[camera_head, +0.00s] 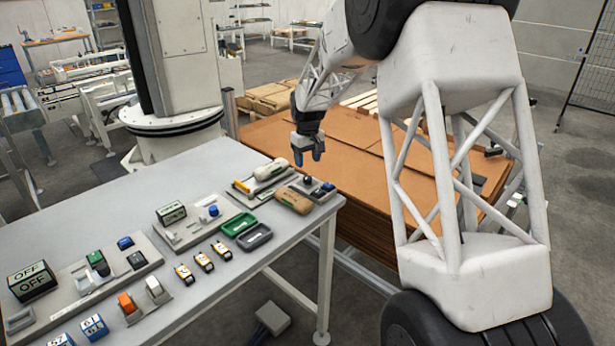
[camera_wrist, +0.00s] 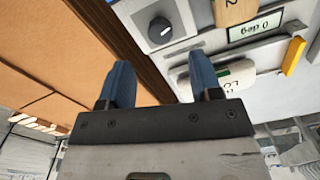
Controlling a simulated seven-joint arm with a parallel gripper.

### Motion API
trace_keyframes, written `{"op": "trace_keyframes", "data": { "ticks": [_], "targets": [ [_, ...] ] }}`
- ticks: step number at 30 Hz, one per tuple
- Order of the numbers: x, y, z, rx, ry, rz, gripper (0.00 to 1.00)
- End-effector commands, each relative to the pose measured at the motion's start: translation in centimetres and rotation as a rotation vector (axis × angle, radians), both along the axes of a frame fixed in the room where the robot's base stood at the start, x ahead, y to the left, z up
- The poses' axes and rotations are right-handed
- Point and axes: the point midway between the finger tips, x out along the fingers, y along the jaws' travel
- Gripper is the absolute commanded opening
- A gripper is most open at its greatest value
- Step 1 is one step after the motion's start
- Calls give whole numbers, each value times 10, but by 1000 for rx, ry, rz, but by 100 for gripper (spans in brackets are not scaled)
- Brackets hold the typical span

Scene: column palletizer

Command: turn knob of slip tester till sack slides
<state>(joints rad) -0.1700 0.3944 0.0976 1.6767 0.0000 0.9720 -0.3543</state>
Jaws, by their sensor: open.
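The slip tester sits at the table's far right corner. In the wrist view its knob (camera_wrist: 160,30) is a dark round dial with a white mark on a grey block, and its display (camera_wrist: 257,27) reads "0 deg". A tan sack (camera_head: 294,200) lies at the tester; part of a tan block-like thing shows at the wrist view's top edge. A white sack (camera_head: 271,169) with a green mark lies behind it.
Green and grey trays (camera_head: 248,228) stand nearby on the table (camera_head: 150,185). A stack of brown cardboard (camera_head: 365,165) stands just beyond the table's right edge.

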Motion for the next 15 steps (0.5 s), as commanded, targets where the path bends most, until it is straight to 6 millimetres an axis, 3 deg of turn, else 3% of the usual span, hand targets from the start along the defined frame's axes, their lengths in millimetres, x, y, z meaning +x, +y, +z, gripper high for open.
{"op": "trace_keyframes", "data": {
  "ticks": [15],
  "targets": [
    [0, 0, -58, -1, 3, 0, 58]
  ]
}}
